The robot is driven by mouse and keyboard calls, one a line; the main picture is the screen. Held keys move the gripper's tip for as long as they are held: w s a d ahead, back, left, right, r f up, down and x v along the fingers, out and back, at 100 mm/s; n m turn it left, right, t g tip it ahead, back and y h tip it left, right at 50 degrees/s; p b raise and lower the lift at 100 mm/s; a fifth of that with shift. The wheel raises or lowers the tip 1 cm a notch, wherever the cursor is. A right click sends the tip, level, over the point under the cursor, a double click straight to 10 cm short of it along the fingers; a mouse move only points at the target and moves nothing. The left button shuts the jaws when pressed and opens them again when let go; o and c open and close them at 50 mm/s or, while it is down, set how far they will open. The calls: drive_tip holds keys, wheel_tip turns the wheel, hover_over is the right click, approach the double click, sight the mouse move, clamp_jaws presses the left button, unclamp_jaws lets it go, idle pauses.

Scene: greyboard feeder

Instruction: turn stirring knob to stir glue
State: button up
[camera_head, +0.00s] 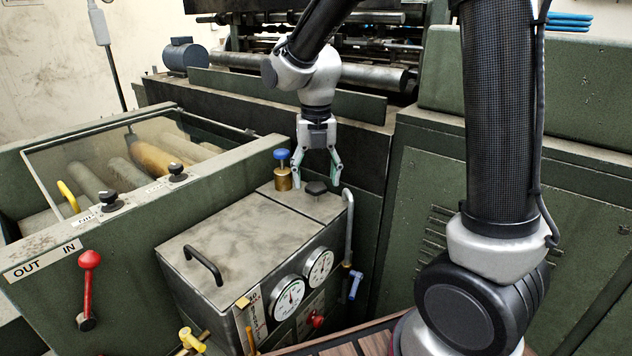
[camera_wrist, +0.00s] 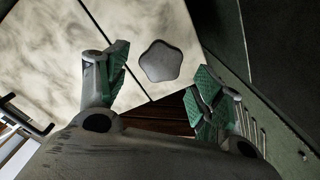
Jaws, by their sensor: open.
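A dark lobed knob (camera_head: 316,188), which looks like the stirring knob, sits on top of the grey metal glue tank (camera_head: 215,235) near its back right corner. In the wrist view the knob (camera_wrist: 160,61) is a grey rounded star lying ahead of and between the fingers. My gripper (camera_head: 317,170) points down over the knob with its green-padded fingers spread. In the wrist view my gripper (camera_wrist: 160,80) is open with nothing between the pads. The fingers are close to the knob, and I see no contact.
A brass valve with a blue knob (camera_head: 282,167) stands just left of my gripper. A bent grey pipe (camera_head: 348,225) rises on the right. The tank carries a black handle (camera_head: 203,265) and two gauges (camera_head: 289,296). A green machine wall (camera_head: 375,190) stands behind.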

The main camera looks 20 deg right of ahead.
drive_tip(key=shift+f, duration=1.05)
drive_tip(key=c, duration=1)
drive_tip(key=shift+m, duration=0.5)
